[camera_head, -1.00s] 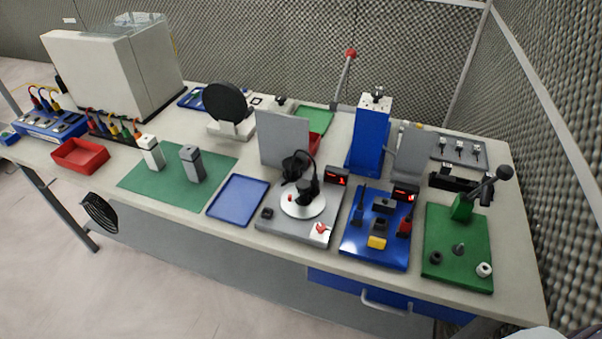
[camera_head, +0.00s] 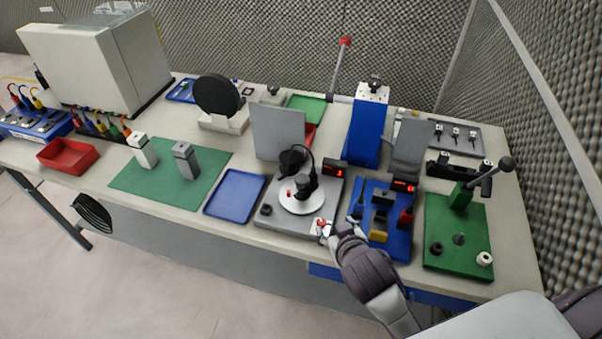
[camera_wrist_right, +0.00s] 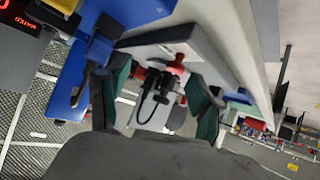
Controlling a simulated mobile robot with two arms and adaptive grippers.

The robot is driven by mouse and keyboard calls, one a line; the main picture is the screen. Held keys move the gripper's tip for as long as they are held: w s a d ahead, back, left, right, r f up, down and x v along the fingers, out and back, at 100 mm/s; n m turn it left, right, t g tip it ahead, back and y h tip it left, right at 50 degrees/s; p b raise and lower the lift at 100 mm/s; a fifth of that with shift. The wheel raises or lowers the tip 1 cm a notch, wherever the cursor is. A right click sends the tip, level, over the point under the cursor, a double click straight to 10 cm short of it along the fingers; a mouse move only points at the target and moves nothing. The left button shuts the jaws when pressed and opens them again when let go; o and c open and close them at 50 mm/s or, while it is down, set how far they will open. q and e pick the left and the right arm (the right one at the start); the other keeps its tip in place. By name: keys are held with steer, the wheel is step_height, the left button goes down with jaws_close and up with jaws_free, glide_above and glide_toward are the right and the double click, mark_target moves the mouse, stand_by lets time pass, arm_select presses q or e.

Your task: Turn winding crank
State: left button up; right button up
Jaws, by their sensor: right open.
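A grey station (camera_head: 272,224) near the table's front edge carries a silver disc (camera_head: 300,205) with a small red knob (camera_head: 291,194) and a black part with a looped cable (camera_head: 306,182). A white block with a red top (camera_head: 321,227) sits at its front right corner. I cannot tell for certain which part is the winding crank. My right gripper (camera_head: 336,231) is close beside that block. In the wrist view my right gripper (camera_wrist_right: 157,100) is open, with nothing held; the black cabled part (camera_wrist_right: 152,95) and red pieces (camera_wrist_right: 176,64) show beyond its fingers. My left gripper is not in view.
A blue station (camera_head: 400,248) stands just right of the grey one, and a green base (camera_head: 470,262) with a black-knobbed lever (camera_head: 487,175) beyond that. A blue tray (camera_head: 234,195) lies left. An upright grey panel (camera_head: 277,133) stands behind the disc. A foam wall borders the right.

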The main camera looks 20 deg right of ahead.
steer(key=w+a+r+n+t+y, duration=0.2)
steer(key=w+a+r+t+y, duration=0.25)
steer(key=r, duration=0.45)
steer(key=w+a+r+n+t+y, duration=0.15)
steer(key=w+a+r+t, duration=0.3)
steer(key=w+r, duration=0.45)
steer(key=s+a+r+n+g+y, duration=0.1)
steer(key=a+r+n+g+y, duration=0.2)
steer(key=a+n+g+y, duration=0.45)
steer(key=s+a+r+n+g+y, duration=0.1)
steer(key=a+r+n+g+y, duration=0.3)
steer(key=a+n+y, duration=0.5)
steer(key=m+g+h, duration=0.2)
steer(key=g+h, duration=0.6)
steer(key=h, duration=1.3)
glide_toward(302, 178)
step_height(302, 178, down, 9)
steer(key=p, duration=0.4)
steer(key=shift+w, duration=0.2)
